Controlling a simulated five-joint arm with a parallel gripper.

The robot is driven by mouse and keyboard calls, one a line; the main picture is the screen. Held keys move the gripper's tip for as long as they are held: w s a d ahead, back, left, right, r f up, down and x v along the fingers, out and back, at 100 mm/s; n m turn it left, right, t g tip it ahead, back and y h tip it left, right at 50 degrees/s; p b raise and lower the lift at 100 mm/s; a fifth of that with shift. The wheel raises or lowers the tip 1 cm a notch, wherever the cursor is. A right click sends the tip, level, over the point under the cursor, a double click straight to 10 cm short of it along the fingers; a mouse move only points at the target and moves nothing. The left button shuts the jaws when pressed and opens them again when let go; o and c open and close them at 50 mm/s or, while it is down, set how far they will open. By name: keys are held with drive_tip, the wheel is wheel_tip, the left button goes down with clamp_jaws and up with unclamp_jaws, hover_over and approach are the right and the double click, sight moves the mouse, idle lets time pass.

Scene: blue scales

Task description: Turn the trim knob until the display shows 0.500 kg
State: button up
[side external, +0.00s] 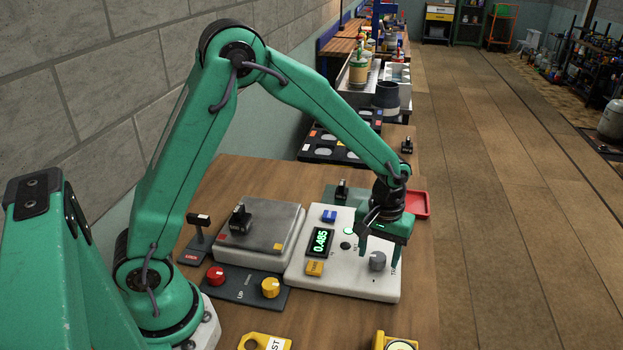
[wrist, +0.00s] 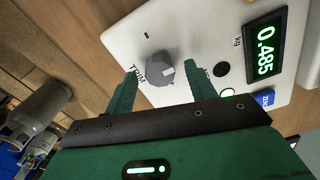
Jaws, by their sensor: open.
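The grey trim knob (side external: 377,261) sits on the right part of the white scale console (side external: 345,284). In the wrist view the knob (wrist: 160,73) has a pale pointer mark and lies between the fingertips, beside the word TRIM. The display (side external: 320,242) reads 0.485 in green, and the same reading shows in the wrist view (wrist: 265,50) with kg beside it. My gripper (side external: 383,246) is open above the knob, with one finger (wrist: 124,94) to the left and the other (wrist: 197,78) to the right. I cannot tell whether either finger touches the knob.
A grey weighing plate (side external: 262,227) with a black weight (side external: 240,217) on it stands left of the console. A dark panel with a red knob (side external: 216,275) and a yellow knob (side external: 270,287) lies in front. A red tray (side external: 420,205) is behind my gripper.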

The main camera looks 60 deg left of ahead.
drive_tip(key=shift+f, duration=0.15)
drive_tip(key=c, duration=1)
drive_tip(key=shift+o, duration=0.2)
drive_tip(key=shift+m, duration=0.4)
drive_tip(key=m, duration=1.4)
